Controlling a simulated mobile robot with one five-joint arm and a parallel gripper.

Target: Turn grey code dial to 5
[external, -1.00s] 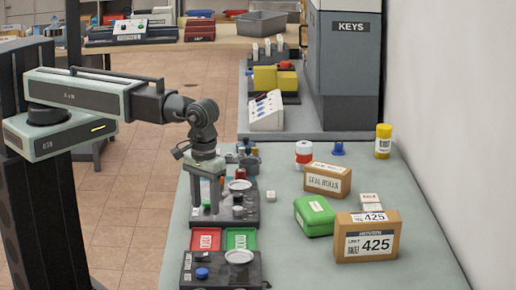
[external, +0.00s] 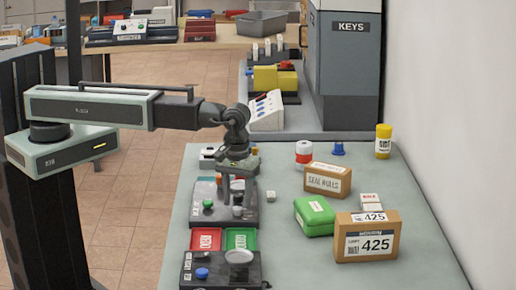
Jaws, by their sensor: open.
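My gripper (external: 238,191) points down over the right part of a dark control panel (external: 222,219) on the table. Its fingers are open, one on either side of a small grey knob (external: 238,199). This looks like the grey code dial, but its markings are too small to read. I cannot tell whether the fingers touch it. A green knob (external: 207,204) stands on the same panel, left of the gripper. The gripper and wrist hide the panel's upper right part.
Red (external: 206,239) and green (external: 241,239) trays lie in front of the panel. A second dark panel (external: 220,277) with a blue knob (external: 202,273) is nearer.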

